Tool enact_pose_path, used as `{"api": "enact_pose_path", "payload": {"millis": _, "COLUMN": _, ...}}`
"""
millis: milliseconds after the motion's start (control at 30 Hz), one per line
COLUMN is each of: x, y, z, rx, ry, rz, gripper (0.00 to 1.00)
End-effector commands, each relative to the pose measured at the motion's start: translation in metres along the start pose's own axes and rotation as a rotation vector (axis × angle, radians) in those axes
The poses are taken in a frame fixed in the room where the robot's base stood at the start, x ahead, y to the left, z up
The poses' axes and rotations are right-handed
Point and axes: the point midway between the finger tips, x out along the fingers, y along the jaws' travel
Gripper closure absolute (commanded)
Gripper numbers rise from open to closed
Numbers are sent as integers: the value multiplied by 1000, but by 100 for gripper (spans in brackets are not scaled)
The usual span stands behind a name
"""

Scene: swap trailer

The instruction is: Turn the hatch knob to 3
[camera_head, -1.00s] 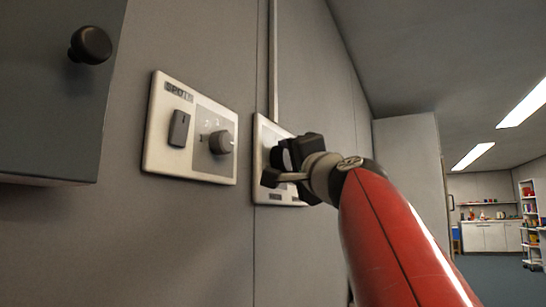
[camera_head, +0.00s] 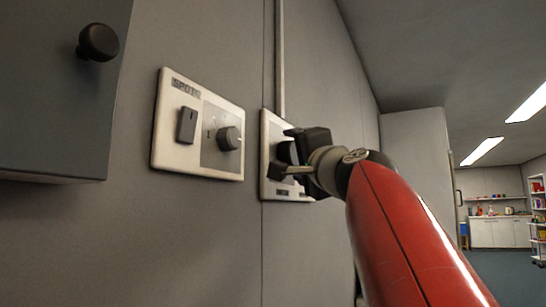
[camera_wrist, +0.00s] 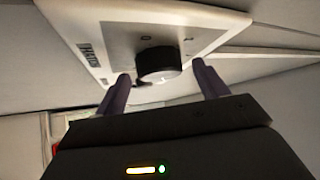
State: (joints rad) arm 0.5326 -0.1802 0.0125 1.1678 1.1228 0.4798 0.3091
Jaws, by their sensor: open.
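A black round knob (camera_wrist: 159,66) on a pale wall plate (camera_wrist: 200,14) shows in the wrist view. Its label on the plate is too blurred to read with certainty. My gripper (camera_wrist: 162,82) is open, with one finger on each side of the knob; I cannot tell whether they touch it. In the head view the same plate (camera_head: 267,135) is at the middle, and my gripper (camera_head: 283,158) covers most of it and hides most of its knob. The knob's pointer and number marks cannot be read.
A second plate labelled SPOTS (camera_head: 173,158), with a rocker switch (camera_head: 187,125) and its own knob (camera_head: 228,138), is just left. A grey cabinet (camera_head: 50,130) with a round black handle (camera_head: 98,42) juts out further left. Open room lies to the right.

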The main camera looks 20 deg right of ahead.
Motion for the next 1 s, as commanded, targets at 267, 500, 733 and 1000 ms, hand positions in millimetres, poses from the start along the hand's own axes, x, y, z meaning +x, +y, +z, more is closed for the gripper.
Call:
{"api": "enact_pose_path", "payload": {"millis": 267, "x": -31, "y": 2, "z": 1, "rx": -1, "ry": 1, "rz": -2, "gripper": 28}}
{"api": "enact_pose_path", "payload": {"millis": 500, "x": -68, "y": 1, "z": 1, "rx": 0, "ry": -1, "rz": -2, "gripper": 28}}
{"api": "enact_pose_path", "payload": {"millis": 733, "x": -78, "y": 0, "z": 0, "rx": 1, "ry": 0, "rz": 0, "gripper": 28}}
{"api": "enact_pose_path", "payload": {"millis": 1000, "x": -78, "y": 0, "z": 0, "rx": 0, "ry": 0, "rz": 0, "gripper": 28}}
